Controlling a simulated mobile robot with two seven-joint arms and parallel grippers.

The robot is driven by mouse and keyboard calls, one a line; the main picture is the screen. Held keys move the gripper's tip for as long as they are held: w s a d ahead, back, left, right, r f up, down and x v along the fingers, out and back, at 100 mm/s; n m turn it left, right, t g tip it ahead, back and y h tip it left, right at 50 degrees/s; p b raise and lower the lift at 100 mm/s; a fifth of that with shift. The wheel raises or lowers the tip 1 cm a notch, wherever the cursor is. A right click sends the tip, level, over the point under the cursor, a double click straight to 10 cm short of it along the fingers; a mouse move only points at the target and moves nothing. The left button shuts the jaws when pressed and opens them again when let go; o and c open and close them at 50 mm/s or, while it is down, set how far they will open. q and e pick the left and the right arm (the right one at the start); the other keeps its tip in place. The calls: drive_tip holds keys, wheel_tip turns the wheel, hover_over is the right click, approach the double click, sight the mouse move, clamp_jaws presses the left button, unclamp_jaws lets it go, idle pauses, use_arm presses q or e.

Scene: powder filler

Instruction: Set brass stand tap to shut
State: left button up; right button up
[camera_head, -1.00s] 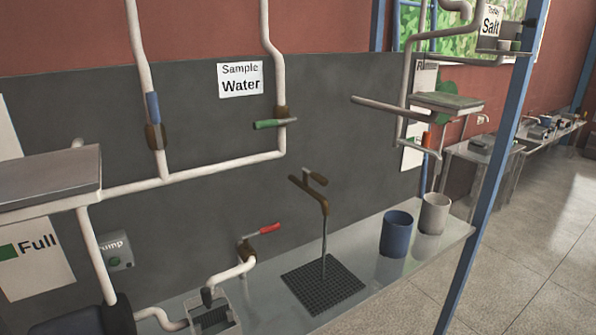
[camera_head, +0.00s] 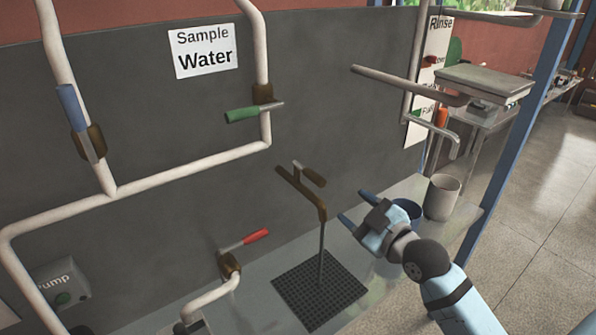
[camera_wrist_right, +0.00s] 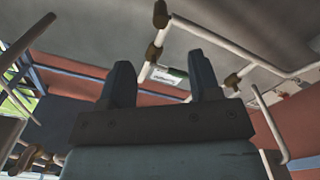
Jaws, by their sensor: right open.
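My left gripper is not in view.
A red-handled valve (camera_head: 243,242) stands left of the grid, and a green-handled valve (camera_head: 253,111) is on the white wall pipe. A blue cup (camera_head: 409,211), partly hidden by my gripper, and a grey cup (camera_head: 442,197) stand at right. A horizontal grey pipe (camera_head: 405,84) juts out above.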

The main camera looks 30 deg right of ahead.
sight(324, 185)
drive_tip(key=w, duration=0.9)
drive_tip(key=w+a+b, duration=0.1)
drive_tip(key=w, duration=0.3)
drive_tip(key=shift+w, duration=0.2)
clamp_jaws()
